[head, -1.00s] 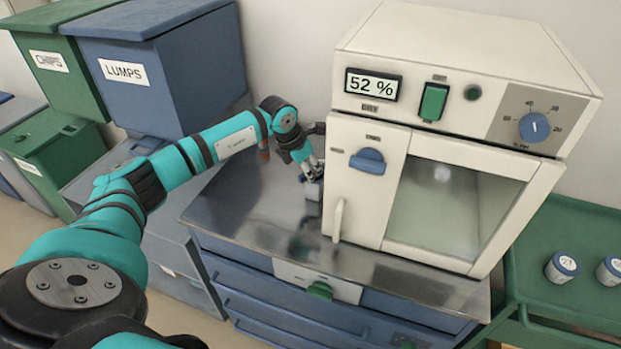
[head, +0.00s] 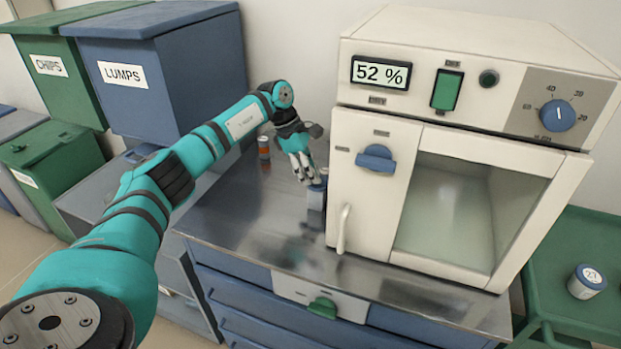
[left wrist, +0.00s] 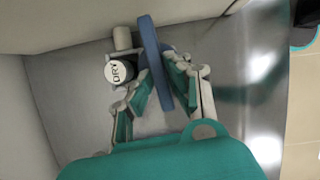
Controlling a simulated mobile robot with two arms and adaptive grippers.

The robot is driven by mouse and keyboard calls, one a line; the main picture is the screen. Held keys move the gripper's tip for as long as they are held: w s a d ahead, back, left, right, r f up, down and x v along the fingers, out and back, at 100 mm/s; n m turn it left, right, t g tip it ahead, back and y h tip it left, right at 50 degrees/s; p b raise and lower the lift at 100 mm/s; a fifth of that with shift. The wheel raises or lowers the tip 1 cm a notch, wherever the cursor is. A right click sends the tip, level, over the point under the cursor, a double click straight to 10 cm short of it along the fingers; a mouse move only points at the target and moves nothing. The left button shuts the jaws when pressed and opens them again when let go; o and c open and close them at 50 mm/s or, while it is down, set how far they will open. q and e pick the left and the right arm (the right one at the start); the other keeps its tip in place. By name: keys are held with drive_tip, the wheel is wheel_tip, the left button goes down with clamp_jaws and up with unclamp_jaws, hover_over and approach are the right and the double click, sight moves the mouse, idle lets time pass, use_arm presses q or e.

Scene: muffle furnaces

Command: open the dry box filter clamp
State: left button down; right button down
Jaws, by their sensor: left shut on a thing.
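The dry box (head: 376,185) is a cream cabinet reading 52 %, with a window. At its left side, low down, a small blue-grey piece (head: 317,197) stands out, partly hidden by my gripper in the head view. In the left wrist view a flat blue lever (left wrist: 150,50), which looks like the filter clamp, stands beside a dark cylinder with a white end marked DRY (left wrist: 120,71). My left gripper (left wrist: 165,82) has its two fingers on either side of the lever's near end and is shut on it. It also shows in the head view (head: 305,172). My right gripper is out of view.
The metal bench top (head: 250,220) is clear in front of the gripper. An orange-and-grey jar (head: 264,148) stands behind my left forearm. The blue LUMPS bin (head: 170,70) is at the left. A green trolley (head: 575,240) with a jar (head: 587,281) is at the right.

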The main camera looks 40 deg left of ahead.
use_arm(q)
drive_tip(key=shift+w+m, duration=0.1)
drive_tip(key=shift+m, duration=0.5)
drive_tip(key=shift+m+g+b, duration=0.3)
drive_tip(key=shift+f, duration=0.1)
drive_tip(key=c, duration=1.3)
unclamp_jaws()
drive_tip(key=v, duration=1.2)
drive_tip(key=shift+a, duration=0.1)
drive_tip(key=shift+f, duration=0.1)
